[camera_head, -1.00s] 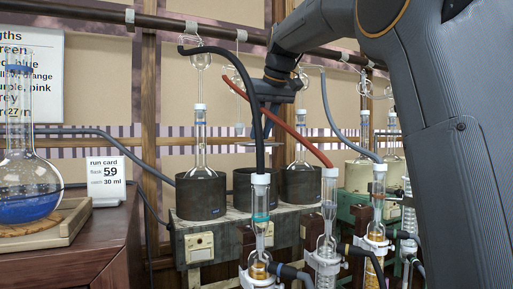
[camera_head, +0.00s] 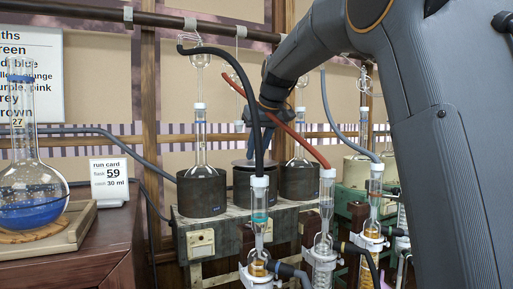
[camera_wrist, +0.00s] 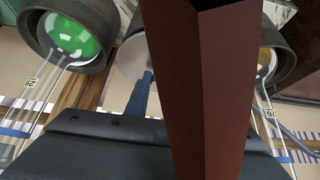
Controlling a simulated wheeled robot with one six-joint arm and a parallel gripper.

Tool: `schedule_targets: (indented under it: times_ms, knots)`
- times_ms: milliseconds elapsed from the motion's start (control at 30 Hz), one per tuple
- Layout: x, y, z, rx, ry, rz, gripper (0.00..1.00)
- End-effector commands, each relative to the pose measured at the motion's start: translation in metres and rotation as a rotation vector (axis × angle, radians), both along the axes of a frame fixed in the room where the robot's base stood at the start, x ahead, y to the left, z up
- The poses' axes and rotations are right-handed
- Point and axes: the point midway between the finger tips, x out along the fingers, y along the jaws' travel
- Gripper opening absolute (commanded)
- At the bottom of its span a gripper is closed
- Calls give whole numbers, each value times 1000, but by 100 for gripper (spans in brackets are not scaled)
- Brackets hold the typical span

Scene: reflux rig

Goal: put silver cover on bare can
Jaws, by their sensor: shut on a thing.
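The silver cover (camera_head: 240,162) is a thin round plate, held over the bare can (camera_head: 254,187), the middle of three dark cans. My gripper (camera_head: 249,152) has blue fingers and is shut on the cover from above. The cover looks close to the can's rim; I cannot tell whether it touches. In the wrist view the cover (camera_wrist: 130,62) shows beyond a blue finger (camera_wrist: 141,95), partly hidden by a broad red-brown shape.
The left can (camera_head: 201,193) and right can (camera_head: 299,181) hold tall glass flasks close on both sides. Glass columns stand in front.

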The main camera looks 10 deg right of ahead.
Motion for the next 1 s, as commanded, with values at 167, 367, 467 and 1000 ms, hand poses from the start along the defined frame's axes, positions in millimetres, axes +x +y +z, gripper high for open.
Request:
schedule_targets:
  times_ms: [167,367,467,1000]
  knots:
    - [0,0,-1,0,0,0,0]
    - [1,0,-4,1,0,-1,0]
    - [1,0,-7,1,-1,-1,0]
    - [0,0,-12,0,-1,0,41]
